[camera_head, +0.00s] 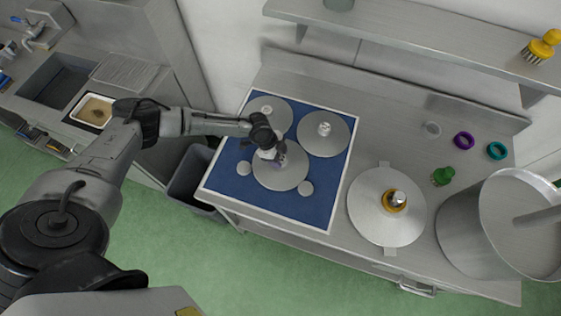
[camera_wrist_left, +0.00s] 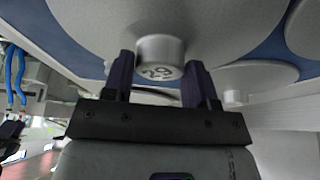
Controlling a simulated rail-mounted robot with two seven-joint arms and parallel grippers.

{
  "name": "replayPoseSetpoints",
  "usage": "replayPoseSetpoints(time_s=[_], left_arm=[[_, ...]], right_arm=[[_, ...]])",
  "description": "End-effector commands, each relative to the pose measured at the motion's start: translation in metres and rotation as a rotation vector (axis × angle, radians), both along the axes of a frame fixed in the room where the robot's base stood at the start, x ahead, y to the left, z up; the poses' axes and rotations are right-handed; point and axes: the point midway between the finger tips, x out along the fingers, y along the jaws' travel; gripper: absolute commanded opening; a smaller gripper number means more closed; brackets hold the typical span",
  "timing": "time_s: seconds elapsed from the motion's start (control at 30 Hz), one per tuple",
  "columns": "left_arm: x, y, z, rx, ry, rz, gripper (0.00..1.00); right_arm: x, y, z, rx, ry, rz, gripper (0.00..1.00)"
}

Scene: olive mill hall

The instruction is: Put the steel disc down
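The steel disc (camera_head: 287,181) is over the front part of the blue mat (camera_head: 222,182) and looks level; I cannot tell whether it touches the mat. My left gripper (camera_head: 279,160) is above its centre. In the left wrist view, my left gripper (camera_wrist_left: 159,82) has its two dark fingers on either side of the disc's short knob (camera_wrist_left: 158,52), marked 29, and they appear to close on it. The disc's underside is hidden. My right gripper is in neither view.
To the right are a large round plate (camera_head: 371,221), a green object (camera_head: 443,176), rings (camera_head: 464,141) and a big steel pot (camera_head: 465,230). A shelf (camera_head: 430,45) overhangs the back.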

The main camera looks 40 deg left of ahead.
Motion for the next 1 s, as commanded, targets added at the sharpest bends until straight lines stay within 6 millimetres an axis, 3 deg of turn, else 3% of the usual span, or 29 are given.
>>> replayPoseSetpoints(time_s=[0.47, 0.77, 1.0], left_arm=[[0.001, 0.0, 0.001, -0.001, -0.002, 0.0, 0.06], [0.001, 0.0, 0.005, -0.002, -0.003, 0.001, 0.06], [0.001, 0.0, 0.033, -0.001, -0.004, -0.001, 0.06]], right_arm=[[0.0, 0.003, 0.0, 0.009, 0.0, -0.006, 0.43], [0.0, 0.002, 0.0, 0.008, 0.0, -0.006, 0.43], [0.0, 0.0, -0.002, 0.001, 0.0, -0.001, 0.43]])
